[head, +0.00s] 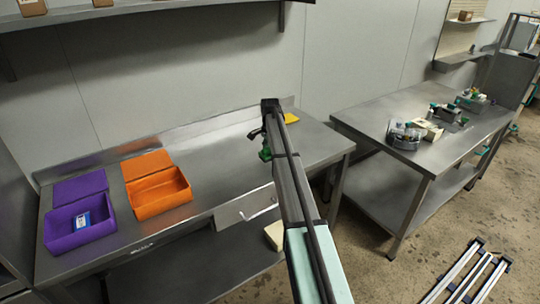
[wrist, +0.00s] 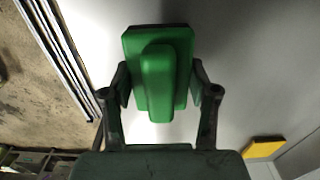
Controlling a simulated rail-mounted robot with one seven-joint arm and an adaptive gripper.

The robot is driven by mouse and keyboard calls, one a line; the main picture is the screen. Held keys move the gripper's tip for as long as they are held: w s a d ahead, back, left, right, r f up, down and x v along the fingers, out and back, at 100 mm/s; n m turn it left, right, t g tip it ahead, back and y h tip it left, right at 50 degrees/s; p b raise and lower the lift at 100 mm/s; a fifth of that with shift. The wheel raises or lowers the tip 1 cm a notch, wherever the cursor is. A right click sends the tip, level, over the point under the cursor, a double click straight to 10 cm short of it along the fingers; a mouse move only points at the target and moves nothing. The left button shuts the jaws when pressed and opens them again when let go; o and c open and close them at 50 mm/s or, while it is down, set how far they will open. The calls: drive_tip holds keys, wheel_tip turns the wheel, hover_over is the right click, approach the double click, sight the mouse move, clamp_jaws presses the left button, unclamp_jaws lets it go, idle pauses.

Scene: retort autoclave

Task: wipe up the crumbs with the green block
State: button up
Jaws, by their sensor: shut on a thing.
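My gripper (wrist: 160,95) is shut on the green block (wrist: 160,70), which has a raised handle between the two fingers and a dark edge along its far side. In the head view the green block (head: 265,154) shows only as a small green patch beside my arm, over the metal table (head: 226,150). Whether the block touches the tabletop is hard to tell. No crumbs can be made out in either view; my arm hides part of the tabletop.
An open purple box (head: 80,222) holding a blue-and-white item and an open orange box (head: 160,190) stand on the left of the table. A yellow item (head: 291,118) lies near the back right. A second metal table (head: 400,110) with several items stands to the right.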

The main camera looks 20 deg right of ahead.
drive_tip(key=shift+r+p, duration=0.85)
drive_tip(key=shift+r, duration=1.4)
